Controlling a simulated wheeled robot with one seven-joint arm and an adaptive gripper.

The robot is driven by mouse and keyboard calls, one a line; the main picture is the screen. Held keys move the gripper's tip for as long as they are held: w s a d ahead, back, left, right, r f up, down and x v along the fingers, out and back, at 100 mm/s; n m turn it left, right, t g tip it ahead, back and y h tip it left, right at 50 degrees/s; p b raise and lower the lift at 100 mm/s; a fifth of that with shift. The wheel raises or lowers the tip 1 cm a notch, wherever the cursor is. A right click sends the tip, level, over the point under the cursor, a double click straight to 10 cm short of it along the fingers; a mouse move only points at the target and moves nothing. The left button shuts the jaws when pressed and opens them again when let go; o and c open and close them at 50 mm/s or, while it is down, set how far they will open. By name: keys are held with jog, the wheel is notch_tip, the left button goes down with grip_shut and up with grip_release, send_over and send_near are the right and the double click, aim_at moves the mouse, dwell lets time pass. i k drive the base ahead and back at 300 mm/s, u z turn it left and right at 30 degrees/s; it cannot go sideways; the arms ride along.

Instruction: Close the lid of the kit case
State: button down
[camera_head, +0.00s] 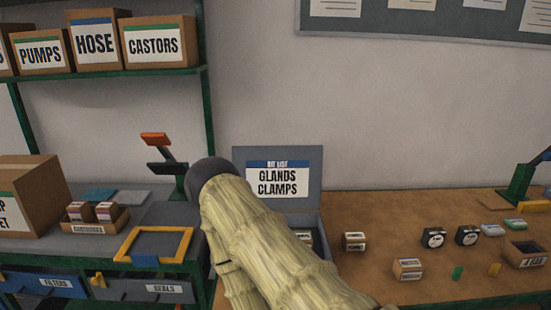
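The kit case is grey-blue and sits on the left part of the brown workbench. Its lid (312,170) stands open, about upright, with a white label reading "KIT LIST GLANDS CLAMPS" on its inner face. My arm, in a pale yellow ribbed sleeve with a dark rounded joint, crosses in front of the case. It hides most of the case's base and the label's lower left surroundings. A small labelled box shows inside the case at its right side. My gripper is not visible, so its place relative to the lid cannot be told.
Several small boxes, including one right of the case (354,241), and dark gauges (433,237) lie on the workbench (400,210). An open bin (524,255) is at right. A yellow frame (154,229) and cardboard boxes stand at left, below a green shelf. Bench space behind the small boxes is clear.

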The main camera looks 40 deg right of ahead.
aim_at(284, 177)
jog(key=k, duration=0.7)
jog(key=z, duration=0.8)
jog(key=i, duration=0.45)
